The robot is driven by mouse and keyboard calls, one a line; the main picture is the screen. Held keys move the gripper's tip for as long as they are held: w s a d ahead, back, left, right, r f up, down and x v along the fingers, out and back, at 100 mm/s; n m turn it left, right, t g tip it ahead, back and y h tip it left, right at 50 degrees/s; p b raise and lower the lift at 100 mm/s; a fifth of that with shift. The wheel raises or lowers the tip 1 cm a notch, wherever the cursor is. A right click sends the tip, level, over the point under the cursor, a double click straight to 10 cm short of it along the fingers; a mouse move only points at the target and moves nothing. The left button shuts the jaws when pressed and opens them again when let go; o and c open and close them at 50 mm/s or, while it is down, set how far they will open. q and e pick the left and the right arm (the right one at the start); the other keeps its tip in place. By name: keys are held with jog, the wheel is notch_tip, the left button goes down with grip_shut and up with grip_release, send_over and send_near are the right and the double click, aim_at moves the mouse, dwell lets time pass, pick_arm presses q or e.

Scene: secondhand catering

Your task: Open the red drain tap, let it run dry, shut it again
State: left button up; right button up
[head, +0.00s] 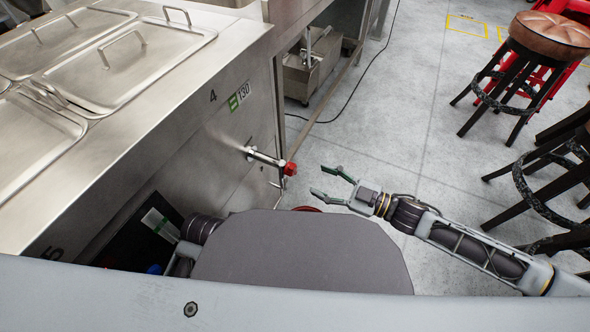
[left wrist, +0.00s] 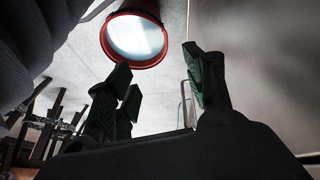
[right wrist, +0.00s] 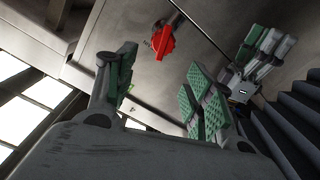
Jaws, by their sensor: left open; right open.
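The drain tap (head: 266,157) sticks out of the steel counter front in the head view, with a red handle (head: 290,169) at its end. The right wrist view shows the red handle (right wrist: 164,42) beyond the fingers. I see no stream from it. My right gripper (head: 317,180) is open and empty, just right of the handle and apart from it. My left gripper (left wrist: 160,78) is open and empty; the right wrist view shows it (right wrist: 266,55) near the panel. A red bucket (left wrist: 106,38) with a bright, pale inside stands on the floor; its rim (head: 306,209) barely shows in the head view.
The steel counter (head: 170,150) with lidded wells fills the left. A dark opening in its front lies low at left. A black cable (head: 352,98) crosses the floor. Stools (head: 545,40) stand at right.

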aim_at(294, 170)
jog(key=shift+b+x, duration=0.65)
jog(key=shift+x, duration=3.55)
pick_arm(q)
jog(key=shift+h, duration=0.3)
jog(key=f, duration=0.2)
jog(key=d+f, duration=0.1)
jog(key=f, duration=0.1)
jog(key=shift+w+d+f, duration=0.1)
jog(key=shift+w+f, duration=0.1)
jog(key=shift+f, duration=0.05)
pick_arm(e)
jog(key=shift+w+a, duration=0.1)
jog(key=shift+a, duration=0.05)
pick_arm(q)
jog(key=shift+f, duration=0.1)
pick_arm(e)
jog(key=c, duration=1)
pick_arm(q)
jog(key=shift+r+t, duration=0.2)
jog(key=shift+t, duration=0.1)
